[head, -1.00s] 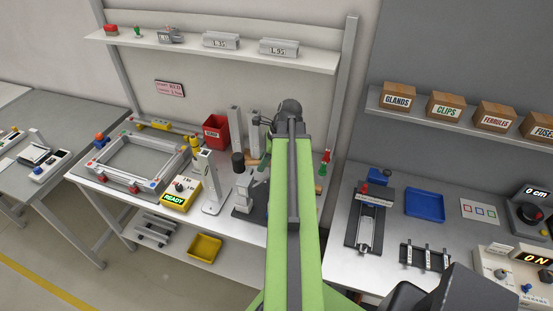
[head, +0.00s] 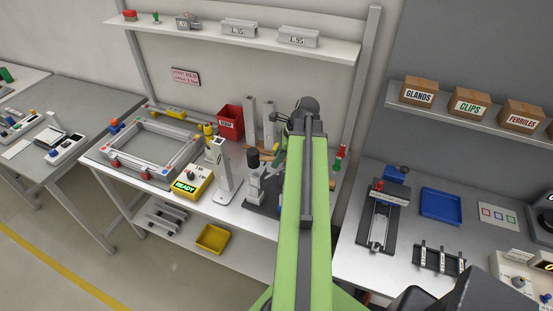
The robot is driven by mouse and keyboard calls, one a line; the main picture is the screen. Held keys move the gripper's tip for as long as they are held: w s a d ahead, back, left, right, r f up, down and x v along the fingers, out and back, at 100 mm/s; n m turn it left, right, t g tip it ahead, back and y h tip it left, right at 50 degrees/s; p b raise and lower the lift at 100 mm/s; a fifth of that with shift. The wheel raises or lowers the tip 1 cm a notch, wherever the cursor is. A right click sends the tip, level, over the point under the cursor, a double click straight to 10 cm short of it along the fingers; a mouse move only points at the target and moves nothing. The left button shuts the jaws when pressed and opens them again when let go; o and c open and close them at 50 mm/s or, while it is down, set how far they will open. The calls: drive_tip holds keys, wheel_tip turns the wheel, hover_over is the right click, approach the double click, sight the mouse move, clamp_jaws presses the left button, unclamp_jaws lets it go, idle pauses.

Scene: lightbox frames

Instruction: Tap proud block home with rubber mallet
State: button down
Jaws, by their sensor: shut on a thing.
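The mallet's black head (head: 253,158) shows left of my arm, just above a grey block-like piece (head: 256,176) on a dark fixture base (head: 262,205). Whether head and piece touch, I cannot tell. A short stretch of tan handle (head: 265,151) shows right of the head. My gripper (head: 273,164) is mostly hidden beside and behind my green arm; it appears shut on the mallet. I cannot tell how far the block stands proud.
A grey post (head: 221,175), yellow READY box (head: 189,182) and square frame (head: 146,148) stand left. A red bin (head: 230,122) and two tall grey posts (head: 250,122) stand behind. A shelf (head: 230,40) runs above. Right bench holds a blue tray (head: 441,206).

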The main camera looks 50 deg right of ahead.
wheel_tip(320, 180, down, 6)
drive_tip(key=b, duration=0.4)
wheel_tip(320, 180, up, 8)
drive_tip(key=p, duration=0.7)
drive_tip(key=shift+f, duration=0.5)
